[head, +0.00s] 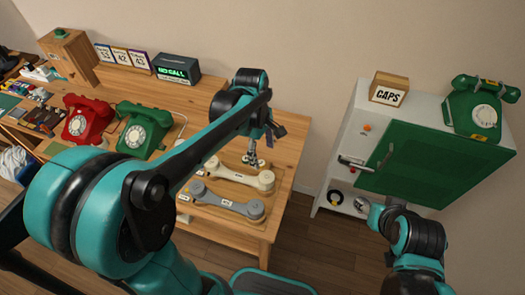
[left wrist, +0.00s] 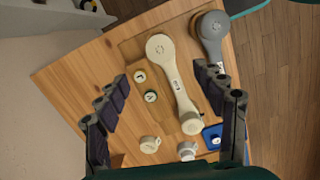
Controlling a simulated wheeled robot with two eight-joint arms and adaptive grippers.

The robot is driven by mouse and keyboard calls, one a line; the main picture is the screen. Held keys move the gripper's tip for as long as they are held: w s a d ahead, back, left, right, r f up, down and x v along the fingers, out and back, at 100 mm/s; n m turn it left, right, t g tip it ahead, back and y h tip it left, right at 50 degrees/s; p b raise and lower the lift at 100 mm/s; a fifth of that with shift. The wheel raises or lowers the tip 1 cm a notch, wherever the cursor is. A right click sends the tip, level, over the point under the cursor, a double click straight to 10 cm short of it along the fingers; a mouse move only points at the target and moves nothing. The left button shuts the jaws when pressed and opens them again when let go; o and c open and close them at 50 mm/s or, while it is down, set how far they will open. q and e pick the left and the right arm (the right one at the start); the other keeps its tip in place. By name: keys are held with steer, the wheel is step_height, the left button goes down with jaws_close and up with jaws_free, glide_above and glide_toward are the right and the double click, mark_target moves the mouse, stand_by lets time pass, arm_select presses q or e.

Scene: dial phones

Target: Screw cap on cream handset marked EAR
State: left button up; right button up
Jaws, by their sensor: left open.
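The cream handset (head: 238,174) lies on the wooden table; in the left wrist view it (left wrist: 176,80) runs diagonally on a wooden board. Its marking is too small to read. Two small round pieces, one pale (left wrist: 140,76) and one dark-rimmed (left wrist: 151,97), lie left of it. Two loose cream pieces, cap-like (left wrist: 150,144) and (left wrist: 187,150), lie near its lower end. My left gripper (left wrist: 166,82) is open and empty above the handset, fingers either side of it. My right arm shows at the cabinet, but I cannot make out its gripper.
A grey handset (head: 228,204) lies beside the cream one. A blue piece (left wrist: 212,137) is near its lower end. Red (head: 86,119) and green (head: 143,131) dial phones stand left. A green-doored cabinet (head: 335,130) carries a CAPS box (head: 389,90) and another green phone (head: 480,108).

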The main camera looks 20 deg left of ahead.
stand_by(0.4)
arm_select(q)
steer(key=n+y+p, duration=0.1)
steer(key=n+p, duration=0.4)
steer(key=n, duration=0.1)
glide_above(267, 177)
steer(key=f, duration=0.5)
steer(key=shift+w+f, duration=0.2)
steer(key=shift+s+f, duration=0.15)
steer(key=shift+f, duration=0.2)
steer(key=shift+f+n, duration=0.4)
step_height(267, 177, down, 6)
steer(key=b, duration=0.5)
steer(key=shift+r, duration=0.2)
